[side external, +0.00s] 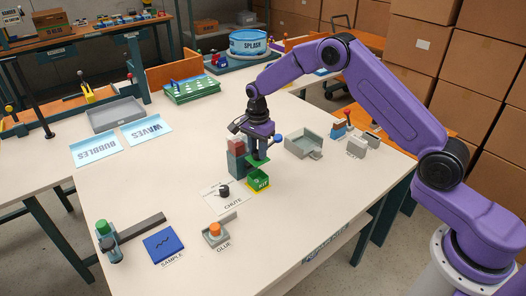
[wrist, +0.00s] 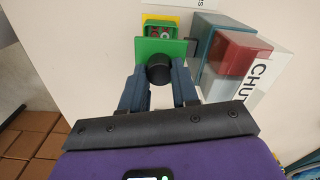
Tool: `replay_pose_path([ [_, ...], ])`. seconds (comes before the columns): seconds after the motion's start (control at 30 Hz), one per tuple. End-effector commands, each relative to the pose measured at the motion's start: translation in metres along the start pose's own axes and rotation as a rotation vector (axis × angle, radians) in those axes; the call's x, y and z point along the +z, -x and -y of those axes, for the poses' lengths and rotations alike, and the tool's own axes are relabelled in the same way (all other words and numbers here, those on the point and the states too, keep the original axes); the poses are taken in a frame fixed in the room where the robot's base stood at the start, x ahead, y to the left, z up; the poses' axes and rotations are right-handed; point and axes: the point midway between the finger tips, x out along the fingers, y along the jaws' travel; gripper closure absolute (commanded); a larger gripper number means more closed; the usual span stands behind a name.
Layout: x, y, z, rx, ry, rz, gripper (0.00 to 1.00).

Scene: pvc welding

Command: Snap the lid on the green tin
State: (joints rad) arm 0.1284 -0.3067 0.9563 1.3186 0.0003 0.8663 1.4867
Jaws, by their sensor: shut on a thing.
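The green tin (side external: 258,181), marked KIT, stands on a yellow patch on the table. In the wrist view the tin (wrist: 149,23) is partly open to sight, with small red and pale items inside. The flat green lid (side external: 259,161) is above the tin and apart from it in the side view. In the wrist view the lid (wrist: 148,47) covers the tin's near part. My gripper (side external: 257,151) is shut on the lid's black knob (wrist: 159,70), which sits between its fingers in the wrist view (wrist: 159,82).
A block-shaped chute (side external: 236,160) with a red top stands close at the left of my gripper in the side view. A CHUTE plate with a black knob (side external: 224,191) lies in front. A grey tray (side external: 304,143) stands to the right.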

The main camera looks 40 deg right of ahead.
Motion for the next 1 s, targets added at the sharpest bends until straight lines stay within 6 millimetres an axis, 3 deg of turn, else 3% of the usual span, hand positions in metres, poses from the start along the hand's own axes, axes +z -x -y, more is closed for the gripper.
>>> replay_pose_path([
  [0.7, 0.000, -0.053, 0.000, 0.000, 0.001, 0.000, 0.99],
  [1.0, 0.000, -0.063, 0.000, 0.000, 0.000, 0.000, 0.99],
])
